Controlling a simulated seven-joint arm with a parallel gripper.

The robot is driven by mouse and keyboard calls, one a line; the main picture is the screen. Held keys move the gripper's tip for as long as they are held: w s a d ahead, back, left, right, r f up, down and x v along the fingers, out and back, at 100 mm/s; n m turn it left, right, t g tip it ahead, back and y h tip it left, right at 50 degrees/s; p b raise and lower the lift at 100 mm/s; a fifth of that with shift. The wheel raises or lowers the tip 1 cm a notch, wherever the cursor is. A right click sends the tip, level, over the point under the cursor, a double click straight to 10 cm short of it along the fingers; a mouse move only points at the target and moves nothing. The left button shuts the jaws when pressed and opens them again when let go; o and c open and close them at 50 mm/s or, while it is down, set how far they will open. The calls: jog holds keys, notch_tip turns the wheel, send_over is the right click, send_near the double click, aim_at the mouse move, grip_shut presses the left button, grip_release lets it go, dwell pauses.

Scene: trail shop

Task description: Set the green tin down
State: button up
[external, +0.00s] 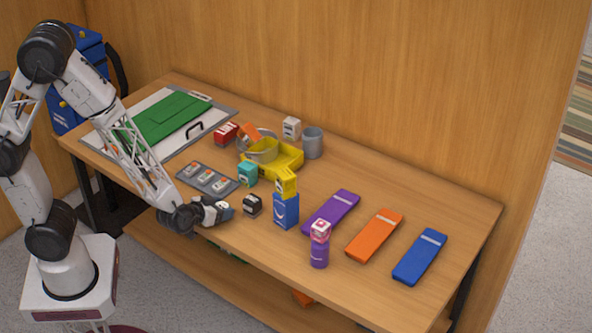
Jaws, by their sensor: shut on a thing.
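My gripper (225,211) is low at the front edge of the wooden table (370,285), left of a small black box (252,205). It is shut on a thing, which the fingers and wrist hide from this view. I cannot make out a green tin in the jaws or on the tabletop. A bit of something green (237,259) shows below the table's front edge, too small to identify.
A grey tray (225,187) with small packs and a teal box (247,174) stand behind my gripper. Nearby are a yellow tray (290,160), stacked yellow and blue boxes (286,211) and a purple can (319,254). Purple, orange and blue pouches (420,257) lie right. The front right is clear.

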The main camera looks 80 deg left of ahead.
jog(key=shift+f, duration=0.15)
jog(key=o, duration=0.9)
jog(key=shift+v, duration=3.9)
